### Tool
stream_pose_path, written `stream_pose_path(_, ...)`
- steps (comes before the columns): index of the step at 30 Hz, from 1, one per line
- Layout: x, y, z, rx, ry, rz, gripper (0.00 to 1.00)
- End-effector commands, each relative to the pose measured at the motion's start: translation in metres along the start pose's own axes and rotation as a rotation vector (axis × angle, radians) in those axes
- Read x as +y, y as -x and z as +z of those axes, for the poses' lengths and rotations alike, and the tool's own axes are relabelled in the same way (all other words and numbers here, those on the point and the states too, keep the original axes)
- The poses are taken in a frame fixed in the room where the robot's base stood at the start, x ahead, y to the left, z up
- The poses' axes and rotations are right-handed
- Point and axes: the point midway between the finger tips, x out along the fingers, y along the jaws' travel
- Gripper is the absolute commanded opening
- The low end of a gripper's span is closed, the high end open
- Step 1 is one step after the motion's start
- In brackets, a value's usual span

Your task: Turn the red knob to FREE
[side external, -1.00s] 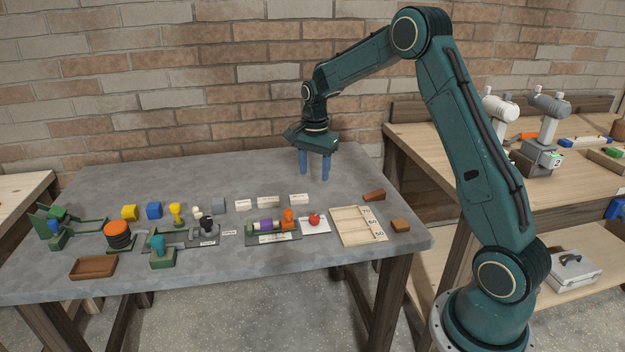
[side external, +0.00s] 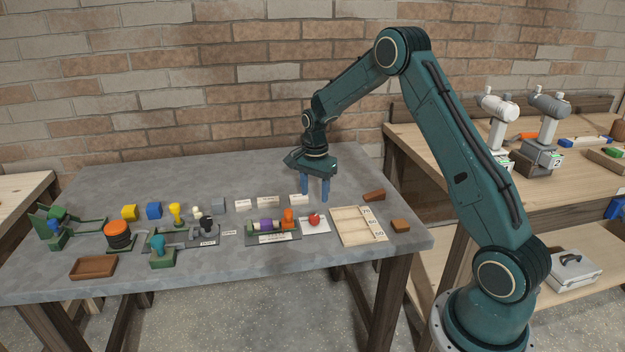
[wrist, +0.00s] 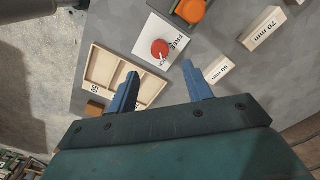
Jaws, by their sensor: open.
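The red knob (side external: 314,219) sits on a white plate (side external: 325,229) near the front right of the grey table. In the wrist view the round red knob (wrist: 160,50) has a white pointer mark, and the plate shows "FREE" (wrist: 177,43) on one side and a second, partly hidden word ending in "CK". My gripper (side external: 314,199) is open and empty, pointing down above the table behind the knob. In the wrist view its two blue fingers (wrist: 164,85) are spread apart, with the knob beyond the tips and between them.
A wooden tray with compartments (side external: 344,212) lies right of the plate. A fixture with purple and orange parts (side external: 273,240) stands left of it. White labelled blocks (side external: 268,202) stand behind. A brown wedge (side external: 374,195) and block (side external: 400,226) lie to the right.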

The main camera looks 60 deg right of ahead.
Motion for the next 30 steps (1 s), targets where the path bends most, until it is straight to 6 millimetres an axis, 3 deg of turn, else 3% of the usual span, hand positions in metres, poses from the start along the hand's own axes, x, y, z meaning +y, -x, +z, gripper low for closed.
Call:
stream_pose_path(9,0.001,-0.05,0.0,-0.001,0.0,0.003,0.5)
stream_pose_path(15,0.0,-0.07,0.0,0.0,0.0,0.001,0.5)
stream_pose_path(29,0.0,-0.078,0.0,0.0,0.0,-0.001,0.5)
stream_pose_path(30,0.0,-0.078,0.0,0.0,0.0,-0.001,0.44)
